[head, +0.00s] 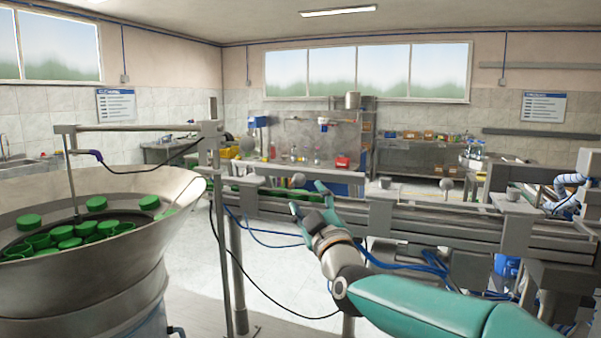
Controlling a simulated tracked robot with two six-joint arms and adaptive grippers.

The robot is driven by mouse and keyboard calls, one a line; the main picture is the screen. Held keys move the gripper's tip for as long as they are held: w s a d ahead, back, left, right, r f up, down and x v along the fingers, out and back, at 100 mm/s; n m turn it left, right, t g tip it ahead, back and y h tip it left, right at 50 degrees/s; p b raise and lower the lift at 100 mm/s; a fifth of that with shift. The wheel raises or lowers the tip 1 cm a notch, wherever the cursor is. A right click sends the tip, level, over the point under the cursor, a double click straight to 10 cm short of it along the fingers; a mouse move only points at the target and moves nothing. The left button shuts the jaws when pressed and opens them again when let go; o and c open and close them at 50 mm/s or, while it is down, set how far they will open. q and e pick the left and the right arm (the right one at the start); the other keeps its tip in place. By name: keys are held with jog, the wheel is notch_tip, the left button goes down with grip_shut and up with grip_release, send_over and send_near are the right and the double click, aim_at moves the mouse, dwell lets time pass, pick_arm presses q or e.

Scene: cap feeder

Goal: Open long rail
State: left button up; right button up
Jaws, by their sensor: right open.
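The long grey rail (460,223) runs from the feeder bowl across the middle to the right edge of the head view. Green caps (262,191) sit in a row in its left part. Several round grey knobs stand along it, one of them (299,180) close to my right gripper. My right gripper (307,197) is at the front of the rail, left of the picture's middle, with its fingers apart and nothing seen between them. I cannot tell whether a finger touches the rail or a knob. My left gripper is out of view.
A large feeder bowl (150,240) with loose green caps stands at left, under a post with a crossbar (135,128). Blue hoses (410,264) hang below the rail near my right arm. Workbenches with bottles and bins stand at the back. Open floor lies between.

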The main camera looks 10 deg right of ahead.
aim_at(301, 183)
jog(key=p+x, duration=0.2)
jog(key=x, duration=0.4)
jog(key=shift+r+p, duration=0.15)
jog(key=shift+p, duration=0.2)
jog(key=shift+p+x, duration=0.35)
jog(key=shift+x, duration=0.5)
jog(key=shift+a, duration=0.1)
grip_shut()
